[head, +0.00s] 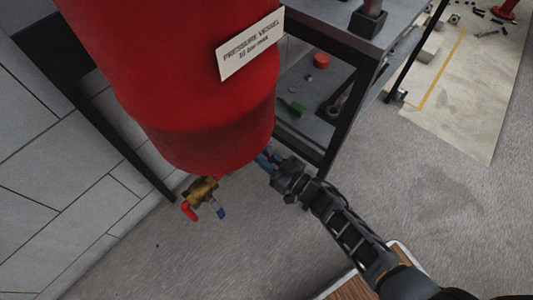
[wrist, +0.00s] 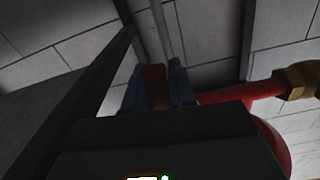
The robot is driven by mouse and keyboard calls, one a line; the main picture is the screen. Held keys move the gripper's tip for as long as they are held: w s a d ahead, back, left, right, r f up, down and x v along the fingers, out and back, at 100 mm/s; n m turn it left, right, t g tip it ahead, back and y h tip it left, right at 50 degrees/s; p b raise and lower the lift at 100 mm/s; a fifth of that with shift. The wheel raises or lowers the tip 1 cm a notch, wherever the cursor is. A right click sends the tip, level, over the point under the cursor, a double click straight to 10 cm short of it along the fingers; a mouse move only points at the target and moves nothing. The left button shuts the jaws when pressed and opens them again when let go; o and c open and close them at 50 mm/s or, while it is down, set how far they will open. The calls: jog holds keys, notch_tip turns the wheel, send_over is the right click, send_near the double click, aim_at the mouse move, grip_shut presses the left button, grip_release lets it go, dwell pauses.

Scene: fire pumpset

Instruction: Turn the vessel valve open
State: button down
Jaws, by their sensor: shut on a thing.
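The red pressure vessel (head: 205,85) hangs at the upper left of the head view. A brass valve (head: 201,190) sits below its bottom, with a red lever (head: 189,211) pointing down and a small blue part (head: 221,211) beside it. My gripper (head: 266,157) is at the vessel's lower right edge, and the vessel partly hides its fingertips. In the wrist view, its two blue-grey fingers (wrist: 158,85) are shut on a red handle (wrist: 153,74). A red bar (wrist: 240,91) runs right from behind the gripper to a brass fitting (wrist: 301,80). How handle and bar join is hidden.
A dark-framed bench (head: 335,105) with small parts on its shelf stands close right of the gripper. A tiled wall (head: 45,190) is on the left. The grey floor (head: 430,220) is open on the right. A wooden top (head: 350,288) lies under my arm.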

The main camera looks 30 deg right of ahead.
jog(key=shift+s+a+r+m+p, duration=0.4)
jog(key=shift+a+m+p, duration=0.5)
jog(key=shift+m, duration=0.65)
jog(key=shift+s+a+r+m+p, duration=0.15)
jog(key=shift+a+r+m+p, duration=0.5)
jog(key=shift+m+p, duration=0.65)
jog(key=shift+s+a+r+m+p, duration=0.35)
jog(key=shift+a+m+p, duration=0.45)
jog(key=shift+m, duration=0.95)
jog(key=c, duration=1)
grip_release()
jog(key=shift+w+a, duration=0.1)
jog(key=shift+r, duration=0.1)
